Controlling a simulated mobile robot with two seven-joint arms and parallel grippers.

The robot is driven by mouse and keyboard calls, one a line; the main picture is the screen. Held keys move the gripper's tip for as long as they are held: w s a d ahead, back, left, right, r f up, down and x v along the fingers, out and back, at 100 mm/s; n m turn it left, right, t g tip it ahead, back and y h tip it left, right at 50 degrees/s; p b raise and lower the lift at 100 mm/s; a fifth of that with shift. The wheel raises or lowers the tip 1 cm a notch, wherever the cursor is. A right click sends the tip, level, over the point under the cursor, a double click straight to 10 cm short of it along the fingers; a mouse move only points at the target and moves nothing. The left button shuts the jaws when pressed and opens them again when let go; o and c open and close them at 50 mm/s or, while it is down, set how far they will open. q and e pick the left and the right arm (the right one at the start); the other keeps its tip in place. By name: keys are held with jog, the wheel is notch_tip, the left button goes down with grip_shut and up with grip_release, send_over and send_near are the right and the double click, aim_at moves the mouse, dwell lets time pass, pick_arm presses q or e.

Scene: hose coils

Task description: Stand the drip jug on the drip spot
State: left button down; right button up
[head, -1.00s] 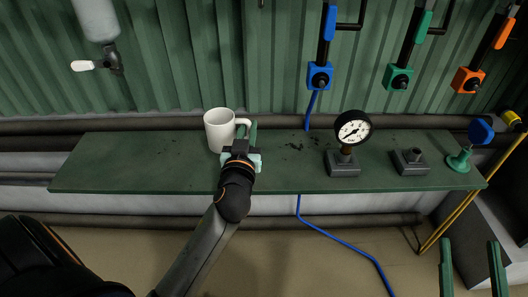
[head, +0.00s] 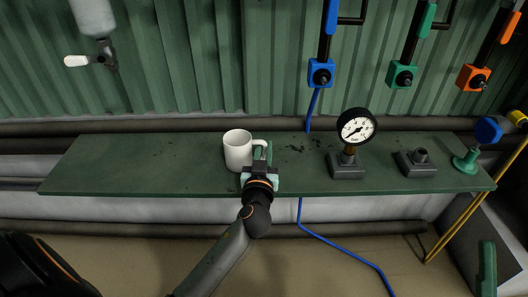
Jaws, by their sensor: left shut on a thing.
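The drip jug, a white mug-shaped jug (head: 237,152), is upright over the left-middle part of the green shelf (head: 110,170). Its handle points right. My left gripper (head: 262,158) is shut on the handle side, its fingers partly hidden by its own body. I cannot tell whether the jug's base touches the shelf. No clearly marked drip spot shows; dark stains (head: 297,148) lie on the shelf right of the jug, and faint specks lie to its left. One green finger of my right gripper (head: 487,268) shows at the lower right edge.
A pressure gauge (head: 356,127) stands on the shelf right of the jug, with a grey socket (head: 416,163) and a blue-handled green valve (head: 487,131) beyond. A tap with a white lever (head: 77,61) hangs upper left. The shelf's left part is free.

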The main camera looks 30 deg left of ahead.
pick_arm(q)
jog(key=shift+f, duration=0.1)
jog(key=c, duration=0.9)
grip_release()
jog(key=shift+o, duration=0.2)
